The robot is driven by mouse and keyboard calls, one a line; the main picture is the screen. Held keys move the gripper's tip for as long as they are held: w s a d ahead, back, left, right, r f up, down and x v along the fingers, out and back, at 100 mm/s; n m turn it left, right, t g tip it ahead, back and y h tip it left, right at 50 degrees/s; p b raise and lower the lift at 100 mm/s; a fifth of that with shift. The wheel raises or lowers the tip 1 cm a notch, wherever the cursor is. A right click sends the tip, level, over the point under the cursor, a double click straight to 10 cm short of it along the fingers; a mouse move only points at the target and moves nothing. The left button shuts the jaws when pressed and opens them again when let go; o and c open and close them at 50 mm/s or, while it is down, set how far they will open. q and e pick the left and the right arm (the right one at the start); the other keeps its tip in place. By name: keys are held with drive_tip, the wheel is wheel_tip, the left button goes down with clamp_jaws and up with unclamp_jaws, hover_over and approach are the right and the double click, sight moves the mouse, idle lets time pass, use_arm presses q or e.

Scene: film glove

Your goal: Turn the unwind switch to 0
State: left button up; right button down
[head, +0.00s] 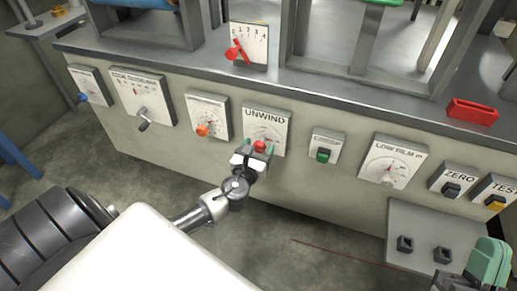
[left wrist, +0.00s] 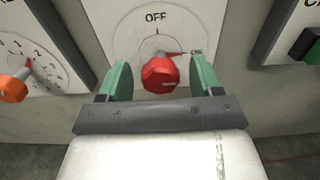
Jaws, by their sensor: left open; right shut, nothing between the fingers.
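The unwind switch plate (head: 264,127) is on the front panel in the head view, with a red knob (head: 260,146). In the left wrist view the red knob (left wrist: 159,76) sits on a round white dial (left wrist: 135,40) marked OFF at the top. My right gripper (head: 487,264) is shut and empty at the lower right.
An orange-knob dial (head: 208,117) is left of the switch. A green switch (head: 323,155) and a low-film gauge (head: 392,163) are to the right. A red-lever plate (head: 249,44) stands on the ledge above. A lower box (head: 425,225) juts out near my right gripper.

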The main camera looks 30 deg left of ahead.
use_arm(q)
drive_tip(key=shift+w, duration=0.1)
drive_tip(key=c, duration=0.9)
